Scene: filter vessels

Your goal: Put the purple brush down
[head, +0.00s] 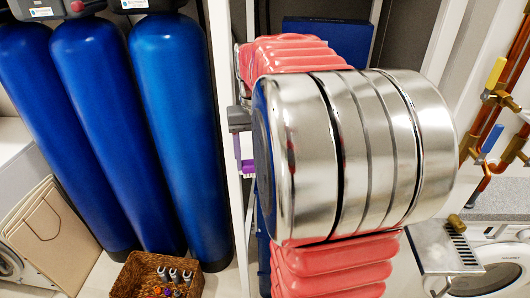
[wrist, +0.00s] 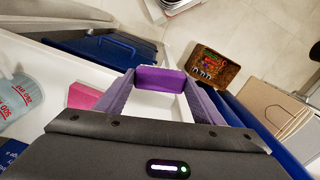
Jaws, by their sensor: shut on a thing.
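My gripper (wrist: 160,88) has purple fingers and is shut on the purple brush (wrist: 160,77), which spans the gap between the fingertips in the wrist view. A white surface shows below it; I cannot tell whether the brush touches that surface. In the head view the purple brush (head: 248,168) shows as a small patch beside the white upright, left of my arm. Most of my gripper (head: 239,147) is hidden there behind my large metal and red arm links.
On the white surface are a pink block (wrist: 86,95) and a pale blue container (wrist: 20,100). A blue bin (wrist: 100,48) lies beyond. A wicker basket (head: 150,277) with small items stands on the floor by several blue tanks (head: 180,100). Pipes (head: 490,110) run at right.

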